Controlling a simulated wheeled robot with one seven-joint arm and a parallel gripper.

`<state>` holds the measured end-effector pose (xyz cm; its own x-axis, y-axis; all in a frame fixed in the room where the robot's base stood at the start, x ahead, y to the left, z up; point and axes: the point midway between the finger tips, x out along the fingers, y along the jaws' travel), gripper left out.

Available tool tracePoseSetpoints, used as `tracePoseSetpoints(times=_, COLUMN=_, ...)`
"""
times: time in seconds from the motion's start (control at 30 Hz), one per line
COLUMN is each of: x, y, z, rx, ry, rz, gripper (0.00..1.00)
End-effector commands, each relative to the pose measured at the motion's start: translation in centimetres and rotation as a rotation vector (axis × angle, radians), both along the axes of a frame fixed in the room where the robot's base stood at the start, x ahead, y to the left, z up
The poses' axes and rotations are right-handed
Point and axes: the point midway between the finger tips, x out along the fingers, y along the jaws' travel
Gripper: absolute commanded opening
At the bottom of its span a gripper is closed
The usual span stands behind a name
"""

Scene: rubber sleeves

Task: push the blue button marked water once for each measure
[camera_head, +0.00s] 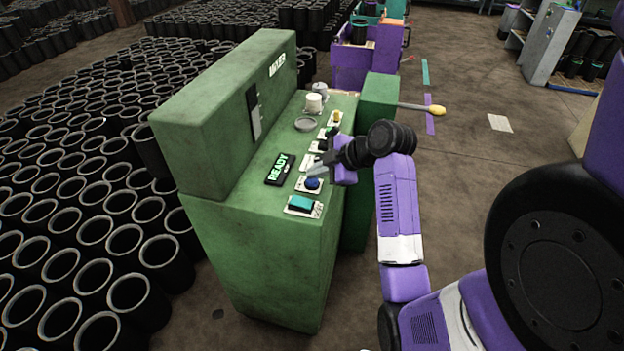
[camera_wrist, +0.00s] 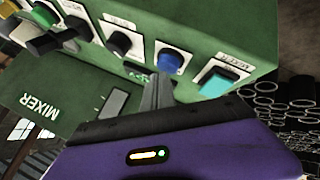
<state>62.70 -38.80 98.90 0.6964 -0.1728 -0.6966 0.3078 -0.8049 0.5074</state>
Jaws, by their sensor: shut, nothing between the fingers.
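The blue button (camera_head: 312,183) sits on a white plate on the green mixer's (camera_head: 278,226) sloping panel, beside the READY display (camera_head: 279,169). It also shows in the wrist view (camera_wrist: 171,62); its marking is too small to read. My gripper (camera_head: 313,173) is shut and empty, its fingertips right by the blue button. In the wrist view my fingertips (camera_wrist: 158,80) end close below the button; I cannot tell whether they touch it. The button stands proud of its plate.
A teal button (camera_head: 301,203) is next to the blue one. Black knobs, a green button, a white cap (camera_head: 314,102) and a grey dish (camera_head: 306,124) are farther up the panel. A yellow-tipped lever (camera_head: 435,110) sticks out right. Black sleeves (camera_head: 70,190) crowd the left floor.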

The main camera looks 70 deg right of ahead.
Motion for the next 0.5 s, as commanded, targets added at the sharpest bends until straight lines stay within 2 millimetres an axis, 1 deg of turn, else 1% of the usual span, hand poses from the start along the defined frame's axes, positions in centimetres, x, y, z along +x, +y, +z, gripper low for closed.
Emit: tracePoseSetpoints(times=0.5, x=-0.01, y=0.02, z=-0.66, rx=0.001, ry=0.001, rz=0.001, gripper=0.00)
